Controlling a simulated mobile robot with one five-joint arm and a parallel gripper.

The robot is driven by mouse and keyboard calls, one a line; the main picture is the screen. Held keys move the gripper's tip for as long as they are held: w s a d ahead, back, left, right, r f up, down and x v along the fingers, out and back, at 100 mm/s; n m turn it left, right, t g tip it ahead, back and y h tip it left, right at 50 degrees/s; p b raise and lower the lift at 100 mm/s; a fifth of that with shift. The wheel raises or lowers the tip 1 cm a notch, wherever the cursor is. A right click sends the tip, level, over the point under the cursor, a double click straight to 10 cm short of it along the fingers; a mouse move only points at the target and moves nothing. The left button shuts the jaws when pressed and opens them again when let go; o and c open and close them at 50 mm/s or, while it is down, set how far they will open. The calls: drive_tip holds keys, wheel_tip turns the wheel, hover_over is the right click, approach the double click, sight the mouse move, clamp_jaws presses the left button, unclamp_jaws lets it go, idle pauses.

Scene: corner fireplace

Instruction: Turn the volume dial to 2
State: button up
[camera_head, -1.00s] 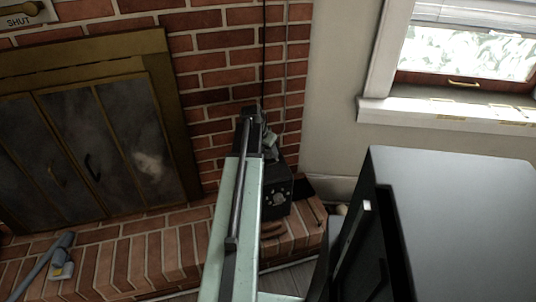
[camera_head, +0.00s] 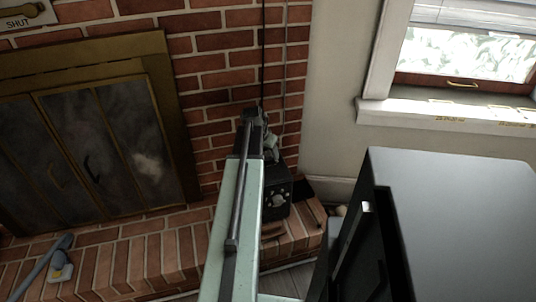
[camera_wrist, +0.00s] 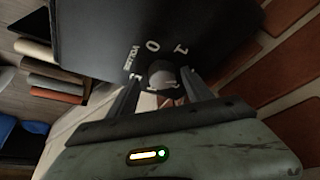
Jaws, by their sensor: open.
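In the head view the black box (camera_head: 279,192) stands on the brick hearth, partly behind my arm, and the dial is too small there to read.
A large dark cabinet (camera_head: 460,210) fills the right side. The fireplace doors (camera_head: 90,150) are at the left, above the brick hearth (camera_head: 150,260). A blue-handled tool (camera_head: 60,262) lies on the hearth at the far left. Books (camera_wrist: 55,75) show in the wrist view.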

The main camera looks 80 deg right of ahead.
drive_tip(key=shift+r, duration=0.1)
drive_tip(key=p+v, duration=0.7)
drive_tip(key=shift+a+r, duration=0.2)
drive_tip(key=shift+r, duration=0.05)
drive_tip(key=shift+w, duration=0.1)
